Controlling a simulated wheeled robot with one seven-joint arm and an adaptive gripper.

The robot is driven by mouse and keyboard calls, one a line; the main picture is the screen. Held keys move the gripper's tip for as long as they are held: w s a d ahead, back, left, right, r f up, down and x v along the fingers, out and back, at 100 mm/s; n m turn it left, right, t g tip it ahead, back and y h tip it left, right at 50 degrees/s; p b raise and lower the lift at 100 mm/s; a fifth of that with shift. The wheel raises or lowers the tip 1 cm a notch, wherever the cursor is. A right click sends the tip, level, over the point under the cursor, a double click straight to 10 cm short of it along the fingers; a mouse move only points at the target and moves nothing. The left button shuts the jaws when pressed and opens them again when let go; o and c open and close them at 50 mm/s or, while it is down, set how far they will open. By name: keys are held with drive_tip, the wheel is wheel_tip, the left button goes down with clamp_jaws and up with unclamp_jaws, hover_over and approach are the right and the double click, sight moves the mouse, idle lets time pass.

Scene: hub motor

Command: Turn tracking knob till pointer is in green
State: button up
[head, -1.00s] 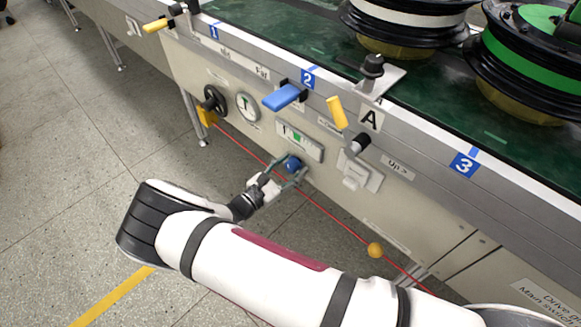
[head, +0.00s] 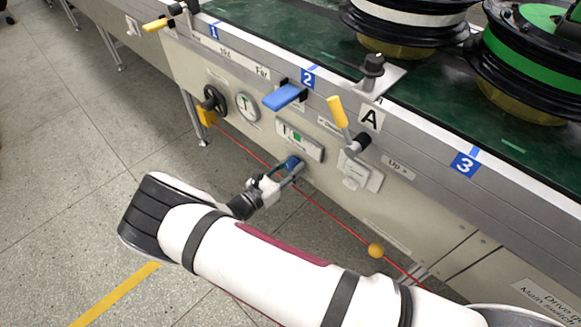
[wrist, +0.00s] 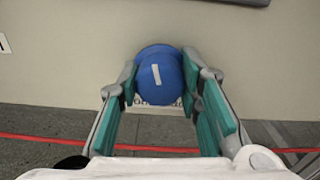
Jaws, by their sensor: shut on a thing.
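The blue tracking knob (head: 291,163) sticks out of the beige side panel, below the indicator window. In the wrist view the knob (wrist: 158,72) shows a white mark that stands nearly upright, tilted slightly. My gripper (head: 289,170) is shut on the knob, with one finger on each side in the wrist view (wrist: 160,84). The indicator window (head: 301,141) shows a green patch (head: 298,137) and a dark mark to its left. The pointer's exact place is too small to tell. A label under the knob is partly hidden.
A red cord (head: 325,210) with an orange ball (head: 375,250) runs along the panel, below the knob. A blue handle (head: 284,97), a yellow lever (head: 337,111), a white switch box (head: 358,173) and a round gauge (head: 247,106) are close by. Floor at lower left is open.

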drive_tip(key=n, duration=1.1)
drive_tip(key=shift+n+b, duration=0.4)
idle(0.3)
drive_tip(key=o, duration=1.2)
drive_tip(key=v, duration=1.2)
